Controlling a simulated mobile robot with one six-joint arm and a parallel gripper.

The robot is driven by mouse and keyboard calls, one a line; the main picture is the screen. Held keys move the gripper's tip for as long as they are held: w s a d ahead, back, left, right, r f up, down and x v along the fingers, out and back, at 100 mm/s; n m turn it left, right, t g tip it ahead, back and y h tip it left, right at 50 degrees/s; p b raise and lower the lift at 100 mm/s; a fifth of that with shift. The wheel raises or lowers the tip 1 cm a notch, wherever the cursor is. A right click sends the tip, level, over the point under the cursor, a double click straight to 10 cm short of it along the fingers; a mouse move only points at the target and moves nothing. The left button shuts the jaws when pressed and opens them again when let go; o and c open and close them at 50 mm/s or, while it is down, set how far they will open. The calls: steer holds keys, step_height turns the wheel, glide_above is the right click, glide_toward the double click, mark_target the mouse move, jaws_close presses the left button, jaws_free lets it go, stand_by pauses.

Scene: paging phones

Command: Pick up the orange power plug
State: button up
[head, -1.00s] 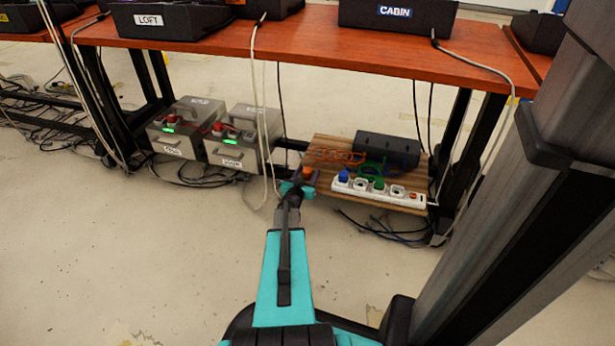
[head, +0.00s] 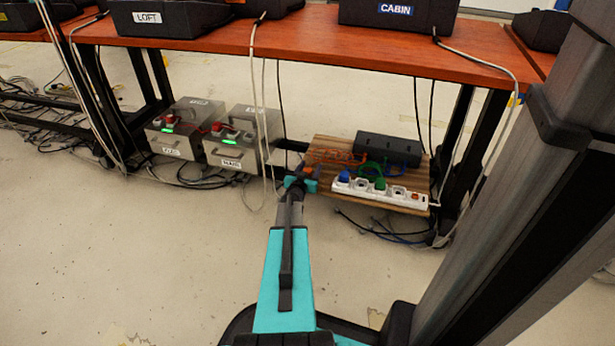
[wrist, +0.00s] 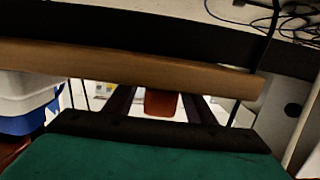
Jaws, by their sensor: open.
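The orange power plug (wrist: 160,103) shows in the wrist view as a small orange-brown block between the two dark fingers of my gripper (wrist: 158,93). A pale gap shows on either side of it, so the fingers stand apart from it. In the head view my gripper (head: 300,181) is low, at the left end of the wooden board (head: 322,146). There the plug is mostly hidden behind the gripper, with only a trace of orange showing. My gripper is open and holds nothing.
A white power strip (head: 403,197) with a blue plug (head: 344,176) and a green plug (head: 380,184) lies on the board, before a black box (head: 388,149). Two grey boxes (head: 240,140) stand left. A red-brown tabletop (head: 300,45) is above. Loose cables hang close to the gripper.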

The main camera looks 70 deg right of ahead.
steer(key=shift+c, duration=0.3)
steer(key=c, duration=1.1)
steer(key=shift+r, duration=0.1)
step_height(320, 180, up, 18)
steer(key=p, duration=0.9)
steer(key=shift+p, duration=0.35)
steer(key=shift+s, duration=0.1)
steer(key=s+b, duration=0.5)
steer(key=s, duration=0.7)
